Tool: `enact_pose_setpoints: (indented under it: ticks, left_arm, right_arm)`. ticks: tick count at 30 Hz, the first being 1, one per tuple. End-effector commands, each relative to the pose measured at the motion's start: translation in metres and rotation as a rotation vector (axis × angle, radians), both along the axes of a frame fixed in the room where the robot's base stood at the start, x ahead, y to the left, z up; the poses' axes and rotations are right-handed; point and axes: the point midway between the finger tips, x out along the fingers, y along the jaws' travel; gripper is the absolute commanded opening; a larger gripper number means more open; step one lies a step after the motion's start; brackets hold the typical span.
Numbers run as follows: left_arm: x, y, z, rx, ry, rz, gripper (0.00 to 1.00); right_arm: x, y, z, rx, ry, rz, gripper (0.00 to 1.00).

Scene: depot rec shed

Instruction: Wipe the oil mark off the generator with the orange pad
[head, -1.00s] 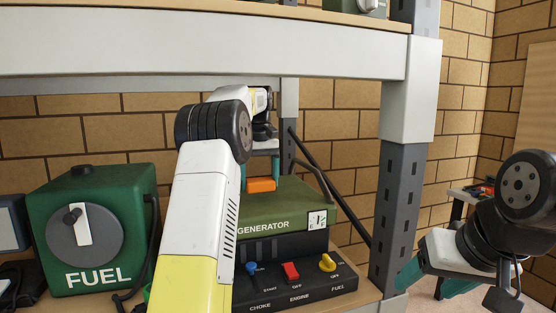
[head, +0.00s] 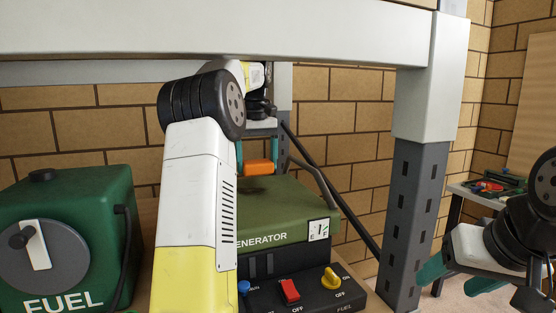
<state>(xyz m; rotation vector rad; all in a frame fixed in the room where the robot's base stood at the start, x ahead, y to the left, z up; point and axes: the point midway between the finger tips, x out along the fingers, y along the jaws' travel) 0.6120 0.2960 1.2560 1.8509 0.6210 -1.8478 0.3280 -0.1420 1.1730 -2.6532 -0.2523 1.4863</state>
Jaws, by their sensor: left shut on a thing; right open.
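The generator (head: 298,205) is a green-topped box with a dark front panel, standing on the shelf. A dark smudge, the oil mark (head: 257,189), shows on its top toward the back. My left gripper (head: 259,160), with teal fingers, is shut on the orange pad (head: 260,168). The pad appears just above the back of the generator top, behind the mark in the picture; a gap seems to show, but exact contact is hard to tell. My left forearm hides the generator's left side. My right gripper (head: 456,278) is open and empty, outside the shelf at right.
A green fuel box (head: 100,215) with a grey dial stands left of my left arm. A grey shelf post (head: 412,220) stands between the generator and my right gripper. A pale beam (head: 220,35) crosses above. A side table (head: 478,195) holds small items at far right.

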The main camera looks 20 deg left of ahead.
Motion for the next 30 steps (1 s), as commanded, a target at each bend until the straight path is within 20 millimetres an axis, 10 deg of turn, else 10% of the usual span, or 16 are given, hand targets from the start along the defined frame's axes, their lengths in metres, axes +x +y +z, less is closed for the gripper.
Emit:
enact_pose_setpoints:
  ticks: [15,30]
  left_arm:
    - [0.0,0.0,-0.048,0.0,0.002,-0.001,0.49]
    - [0.0,-0.001,-0.052,0.0,0.0,-0.001,0.49]
  right_arm:
    - [0.0,0.0,0.0,0.0,0.0,0.0,0.64]
    - [0.0,0.0,0.0,0.0,0.0,0.0,0.64]
